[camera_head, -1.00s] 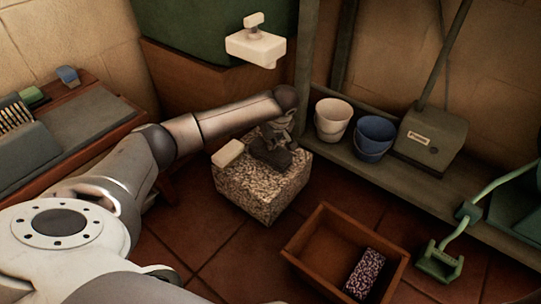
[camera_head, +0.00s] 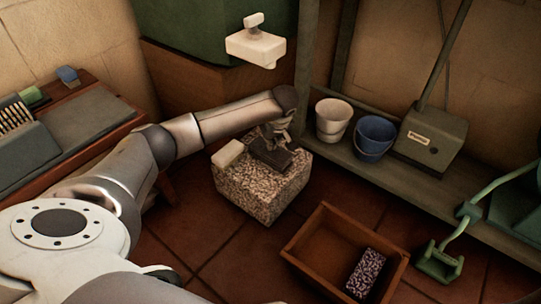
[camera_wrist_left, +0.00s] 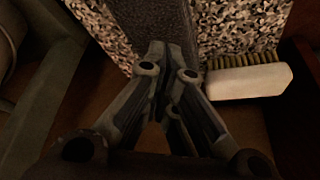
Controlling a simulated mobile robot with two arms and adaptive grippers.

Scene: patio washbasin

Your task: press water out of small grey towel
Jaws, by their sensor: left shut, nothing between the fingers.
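The small grey towel (camera_head: 278,158) lies dark and flat on top of a speckled stone block (camera_head: 262,200) in the head view. In the left wrist view the towel (camera_wrist_left: 160,18) is a dark grey strip at the top, over the speckled stone. My left gripper (camera_head: 270,139) is at the towel's far side, pointing down. In the wrist view its fingertips (camera_wrist_left: 168,62) are together and empty, at the towel's edge. I cannot tell whether they touch it. My right gripper is not in view.
A white brush (camera_wrist_left: 248,80) with bristles lies beside the towel on the block. A wooden crate (camera_head: 310,238) holding a speckled brick (camera_head: 366,274) stands on the floor in front. White (camera_head: 333,120) and blue (camera_head: 374,137) buckets stand on the shelf right.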

